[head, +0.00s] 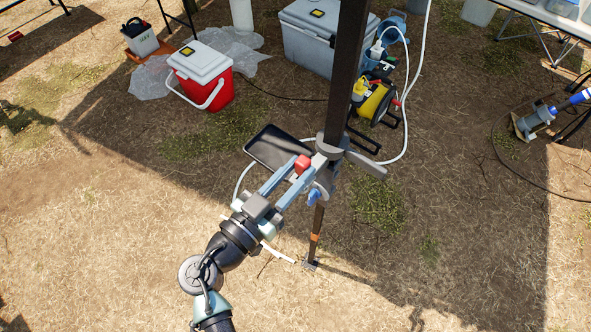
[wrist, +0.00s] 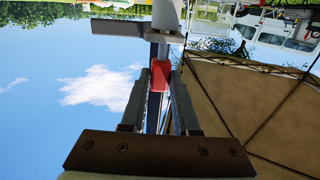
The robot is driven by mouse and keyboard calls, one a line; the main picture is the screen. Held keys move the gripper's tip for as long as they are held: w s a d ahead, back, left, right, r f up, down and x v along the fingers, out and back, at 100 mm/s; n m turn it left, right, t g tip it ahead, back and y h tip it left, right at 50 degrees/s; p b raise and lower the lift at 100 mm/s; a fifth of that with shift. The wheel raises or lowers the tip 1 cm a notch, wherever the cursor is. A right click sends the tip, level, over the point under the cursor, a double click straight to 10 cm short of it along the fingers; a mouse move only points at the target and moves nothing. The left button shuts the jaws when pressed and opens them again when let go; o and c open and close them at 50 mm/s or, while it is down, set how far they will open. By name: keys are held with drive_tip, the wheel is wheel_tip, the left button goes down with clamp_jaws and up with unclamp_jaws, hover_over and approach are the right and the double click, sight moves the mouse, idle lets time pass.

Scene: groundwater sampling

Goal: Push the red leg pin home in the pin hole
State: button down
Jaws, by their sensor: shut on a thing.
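The red leg pin (head: 302,164) shows as a red block between the fingertips of my gripper (head: 294,177). The wrist view also shows it (wrist: 160,75) between the two long fingers of my gripper (wrist: 161,82). My gripper is shut on it. The pin lies right beside the grey bracket (head: 331,151) on the dark upright leg (head: 345,75). A blue knob (head: 314,195) is on the bracket's lower side.
A black tray (head: 274,147) is behind my gripper. A red cooler with a white lid (head: 203,75), a grey cooler (head: 310,40) and a yellow reel (head: 374,102) stand farther back. A white hose loops near the leg. The ground in front is mostly clear.

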drive_tip(key=shift+f+b, duration=1.1)
drive_tip(key=shift+b, duration=0.15)
drive_tip(key=c, duration=0.6)
unclamp_jaws()
drive_tip(key=shift+b+v, duration=1.9)
drive_tip(key=shift+v, duration=4.6)
